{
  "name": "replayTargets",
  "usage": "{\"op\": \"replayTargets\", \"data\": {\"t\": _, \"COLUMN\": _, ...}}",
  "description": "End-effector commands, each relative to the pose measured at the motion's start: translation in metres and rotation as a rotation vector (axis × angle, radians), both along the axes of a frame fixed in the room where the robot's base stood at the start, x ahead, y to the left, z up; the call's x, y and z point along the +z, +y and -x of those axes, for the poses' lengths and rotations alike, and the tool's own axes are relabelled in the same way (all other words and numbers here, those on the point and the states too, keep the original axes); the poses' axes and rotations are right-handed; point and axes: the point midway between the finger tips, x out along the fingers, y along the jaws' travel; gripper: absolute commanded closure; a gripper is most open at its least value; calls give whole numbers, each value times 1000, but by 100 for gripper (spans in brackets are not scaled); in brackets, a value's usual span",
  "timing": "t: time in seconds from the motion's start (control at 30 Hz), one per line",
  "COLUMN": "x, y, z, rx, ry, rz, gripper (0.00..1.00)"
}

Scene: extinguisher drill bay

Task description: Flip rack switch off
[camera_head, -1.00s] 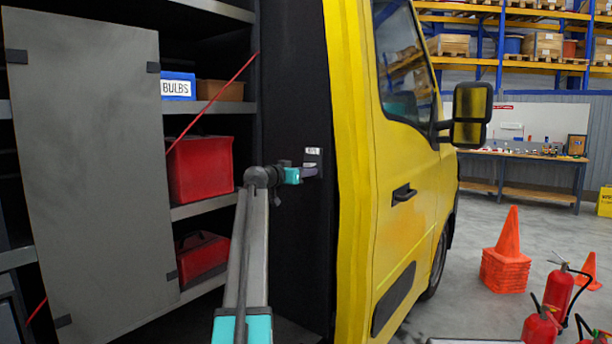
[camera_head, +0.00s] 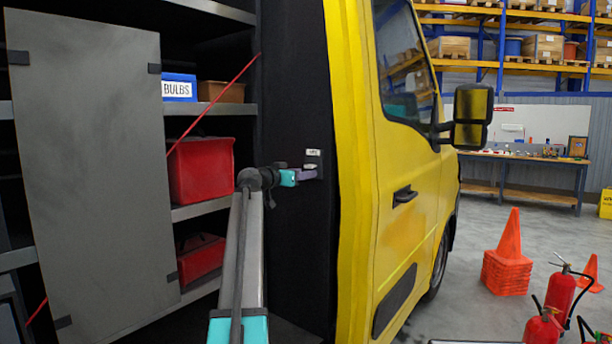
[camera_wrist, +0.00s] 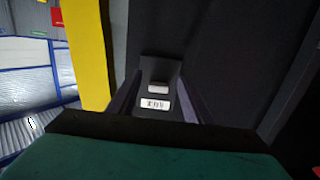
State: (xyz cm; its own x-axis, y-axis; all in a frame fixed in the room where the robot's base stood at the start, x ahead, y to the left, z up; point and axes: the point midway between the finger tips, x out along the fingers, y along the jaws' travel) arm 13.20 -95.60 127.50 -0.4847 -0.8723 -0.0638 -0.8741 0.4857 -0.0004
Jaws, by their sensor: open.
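The rack switch (camera_head: 313,159) is a small dark plate with a white label, set on the black panel between the shelves and the yellow cab. In the wrist view its plate (camera_wrist: 160,70) shows a pale rocker (camera_wrist: 158,88) and a white label (camera_wrist: 155,103) that reads upside down. My gripper (camera_head: 309,174) is open and empty, just in front of the switch's lower part. In the wrist view the two dark fingers of my gripper (camera_wrist: 157,92) stand on either side of the rocker and label. I cannot tell whether the fingertips touch the panel, or which way the rocker is set.
The yellow cab (camera_head: 390,180) stands close on the right. Shelves on the left hold a BULBS box (camera_head: 179,87) and red cases (camera_head: 201,169) behind a grey door panel (camera_head: 92,180). Orange cones (camera_head: 508,255) and fire extinguishers (camera_head: 560,295) stand on the floor at right.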

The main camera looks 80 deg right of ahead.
Motion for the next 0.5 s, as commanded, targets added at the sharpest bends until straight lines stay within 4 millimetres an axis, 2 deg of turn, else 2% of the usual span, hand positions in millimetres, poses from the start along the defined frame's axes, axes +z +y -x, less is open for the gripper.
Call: {"op": "replayTargets", "data": {"t": 0.5, "x": 3, "y": 73, "z": -39, "rx": 1, "ry": 0, "rz": 1, "gripper": 55}}
